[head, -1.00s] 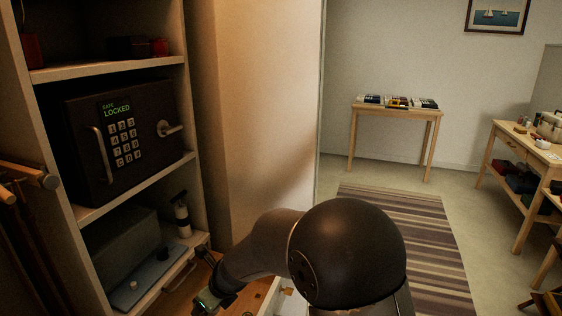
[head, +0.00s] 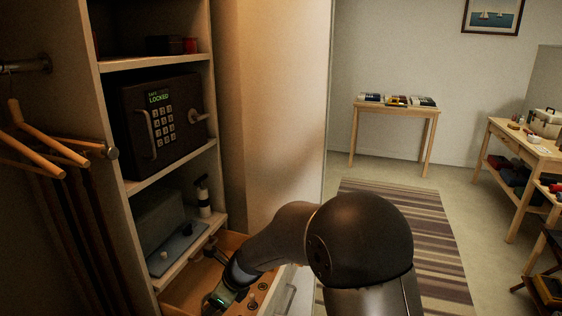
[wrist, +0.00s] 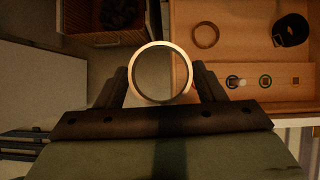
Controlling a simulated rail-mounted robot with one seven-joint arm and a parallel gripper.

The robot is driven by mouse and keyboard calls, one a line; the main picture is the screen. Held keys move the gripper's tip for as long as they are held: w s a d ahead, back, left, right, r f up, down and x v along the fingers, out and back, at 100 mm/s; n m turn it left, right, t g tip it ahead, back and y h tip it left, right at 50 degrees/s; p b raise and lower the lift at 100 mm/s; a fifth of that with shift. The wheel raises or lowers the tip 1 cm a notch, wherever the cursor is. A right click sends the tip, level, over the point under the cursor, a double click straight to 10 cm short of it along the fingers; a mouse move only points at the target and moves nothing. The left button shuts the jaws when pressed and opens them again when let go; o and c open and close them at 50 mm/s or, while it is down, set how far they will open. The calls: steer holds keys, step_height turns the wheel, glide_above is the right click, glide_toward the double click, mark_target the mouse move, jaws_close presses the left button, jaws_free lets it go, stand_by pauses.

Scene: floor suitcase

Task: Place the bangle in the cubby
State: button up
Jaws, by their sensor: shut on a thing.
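The bangle (wrist: 160,43) is a pale ring with a thick rim, held between the two fingers of my gripper (wrist: 160,74) in the wrist view. The fingers sit on its left and right sides. In the head view my gripper (head: 218,299) is low at the open drawer, and the bangle cannot be made out there. Open shelf compartments stand left of my arm; the lower one (head: 178,180) holds a grey box and a blue tray. I cannot tell which compartment is the cubby.
The open wooden drawer (wrist: 240,60) holds a brown ring (wrist: 205,35), a dark coiled item (wrist: 290,30) and a strip with small rings (wrist: 263,82). A locked safe (head: 160,122) fills the shelf above. Wooden hangers (head: 40,148) hang at the left.

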steer(key=d+n+g+h, duration=0.6)
steer(key=d+n+g, duration=0.3)
steer(key=d+n, duration=1.7)
steer(key=d+f+m+b, duration=0.5)
steer(key=f+b, duration=0.5)
steer(key=f, duration=0.1)
step_height(320, 180, up, 11)
steer(key=s+p, duration=0.2)
steer(key=p, duration=1.9)
steer(key=shift+s+r, duration=0.15)
steer(key=shift+s, duration=0.15)
